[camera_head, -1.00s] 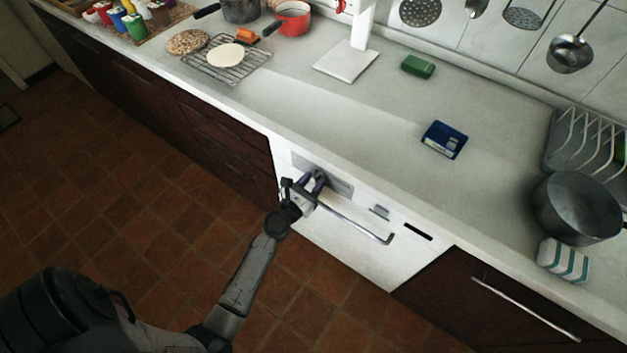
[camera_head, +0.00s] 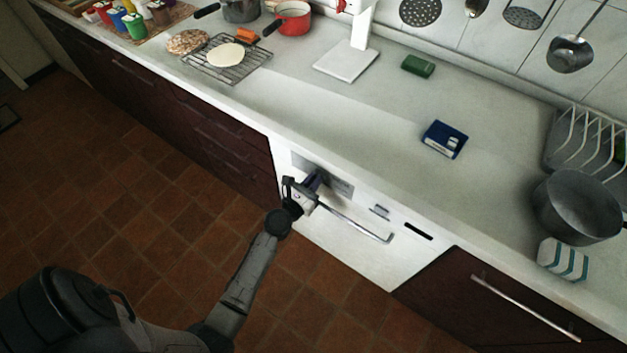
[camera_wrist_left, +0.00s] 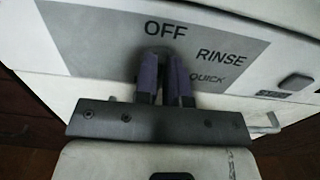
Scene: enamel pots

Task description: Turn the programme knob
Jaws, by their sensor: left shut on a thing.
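The white dishwasher front (camera_head: 345,250) is set in the counter, with a grey control panel (camera_head: 338,184) near its top. The panel (camera_wrist_left: 225,62) also shows in the left wrist view, with the words OFF, RINSE and QUICK. My left gripper (camera_head: 316,178) is at the panel; in the left wrist view its two purple fingers (camera_wrist_left: 165,72) are close together just below OFF. It is shut on the programme knob, which the fingers almost wholly hide, so its pointer cannot be read. My right gripper is not in view.
The dishwasher's bar handle (camera_head: 355,222) runs just below the panel, close to my left gripper. The counter edge overhangs above. A blue box (camera_head: 444,139) and a striped sponge (camera_head: 563,260) lie on the counter.

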